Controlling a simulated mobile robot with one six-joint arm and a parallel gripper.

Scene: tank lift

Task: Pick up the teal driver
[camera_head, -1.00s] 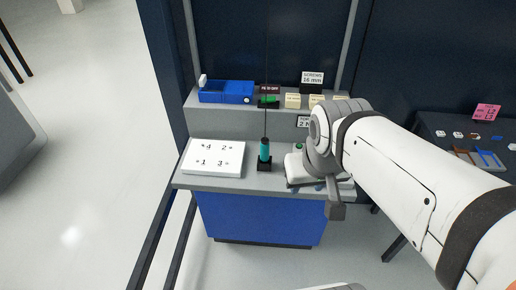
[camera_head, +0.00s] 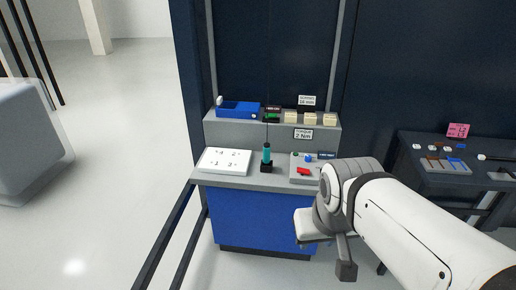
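The teal driver (camera_head: 267,153) stands upright in a small black holder (camera_head: 266,168) on the grey top of the blue workstation. A thin dark line runs up from its top. My white arm reaches in from the lower right. My gripper (camera_head: 345,270) hangs in front of the workstation's right side, below and to the right of the driver and apart from it. Its fingers are small and partly hidden, so I cannot tell whether they are open or shut.
A white numbered plate (camera_head: 225,161) lies left of the driver. A grey panel (camera_head: 302,178) with red and blue parts is on its right. A blue device (camera_head: 239,109) and several pale boxes sit on the raised shelf (camera_head: 270,131). A dark side table (camera_head: 440,178) stands right.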

